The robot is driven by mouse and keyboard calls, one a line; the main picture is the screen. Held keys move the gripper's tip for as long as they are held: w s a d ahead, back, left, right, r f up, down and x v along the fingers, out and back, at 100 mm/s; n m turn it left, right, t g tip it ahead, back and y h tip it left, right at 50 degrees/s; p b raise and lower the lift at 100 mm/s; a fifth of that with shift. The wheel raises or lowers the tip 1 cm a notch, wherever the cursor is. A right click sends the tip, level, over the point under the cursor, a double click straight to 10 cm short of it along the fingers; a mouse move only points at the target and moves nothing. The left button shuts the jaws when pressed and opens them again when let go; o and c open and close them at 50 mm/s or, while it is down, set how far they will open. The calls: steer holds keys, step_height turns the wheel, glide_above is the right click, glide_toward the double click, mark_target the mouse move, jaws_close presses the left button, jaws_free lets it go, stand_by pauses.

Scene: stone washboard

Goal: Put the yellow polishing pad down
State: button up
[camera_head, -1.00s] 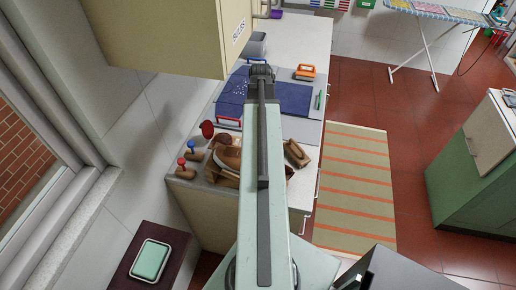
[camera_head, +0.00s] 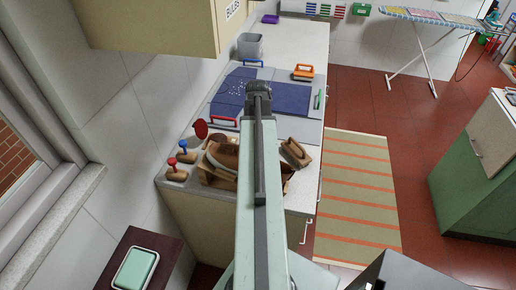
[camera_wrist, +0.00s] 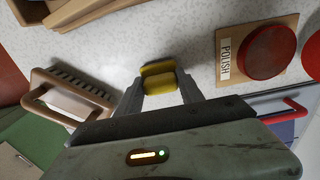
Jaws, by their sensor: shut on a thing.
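In the wrist view my gripper (camera_wrist: 160,92) is shut on the yellow polishing pad (camera_wrist: 158,82), which sits between the two fingers. Pale speckled worktop (camera_wrist: 180,40) lies beneath the pad; I cannot tell whether they touch. To the right is a tan board marked POLISH (camera_wrist: 226,58) with a round red pad (camera_wrist: 267,52) on it. In the head view my arm stretches away over the counter, and it hides my gripper and the yellow pad.
A brown-handled brush (camera_wrist: 72,95) lies left of my gripper; it also shows in the head view (camera_head: 295,153). A wooden holder (camera_head: 215,180) and red and blue knobbed tools stand at the near left. Blue cloth (camera_head: 290,98) lies farther back. A cabinet (camera_head: 150,20) overhangs the left.

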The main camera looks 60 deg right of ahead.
steer(key=shift+f, duration=0.35)
steer(key=o, duration=1.2)
steer(key=shift+r, duration=0.1)
step_height(320, 180, up, 12)
steer(key=p, duration=1.2)
steer(key=shift+r+p, duration=0.15)
steer(key=shift+p, duration=0.15)
